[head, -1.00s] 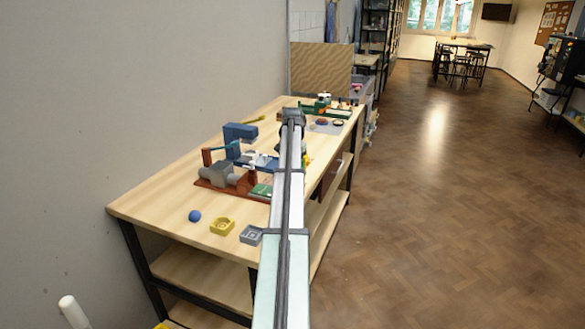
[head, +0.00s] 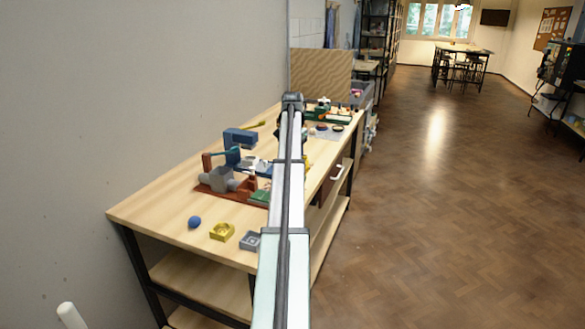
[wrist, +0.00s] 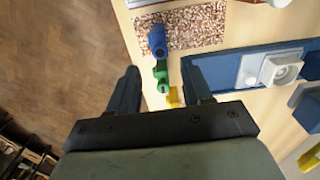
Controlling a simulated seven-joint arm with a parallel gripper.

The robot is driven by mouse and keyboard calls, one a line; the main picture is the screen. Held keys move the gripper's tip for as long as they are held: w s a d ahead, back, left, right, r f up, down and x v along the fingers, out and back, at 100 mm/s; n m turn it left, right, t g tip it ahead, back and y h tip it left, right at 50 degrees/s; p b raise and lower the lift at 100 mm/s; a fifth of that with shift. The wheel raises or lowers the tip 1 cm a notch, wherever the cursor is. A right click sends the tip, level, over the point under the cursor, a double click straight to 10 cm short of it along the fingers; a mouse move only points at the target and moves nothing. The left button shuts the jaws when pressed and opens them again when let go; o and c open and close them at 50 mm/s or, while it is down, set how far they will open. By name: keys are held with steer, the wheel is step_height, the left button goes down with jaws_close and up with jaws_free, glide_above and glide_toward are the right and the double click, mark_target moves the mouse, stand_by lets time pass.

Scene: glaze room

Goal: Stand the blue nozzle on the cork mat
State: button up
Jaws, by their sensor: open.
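In the wrist view, the blue nozzle (wrist: 157,40) shows as a short tube with a round end toward me. It overlaps the left part of the speckled brown cork mat (wrist: 207,27). I cannot tell for sure whether it stands upright or rests fully on the mat. My gripper (wrist: 160,67) is open, its fingers apart, with nothing clearly held. The blue nozzle appears just beyond the fingertips. In the head view my arm hides the nozzle and the mat.
A green piece (wrist: 161,74) and a yellow piece (wrist: 172,97) show between the fingers. A blue fixture (wrist: 225,70) with a white block (wrist: 281,69) lies to the right. The head view shows a blue ball (head: 194,222) and a yellow tray (head: 222,232) on the workbench (head: 160,205).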

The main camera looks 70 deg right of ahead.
steer(key=shift+r, duration=2.5)
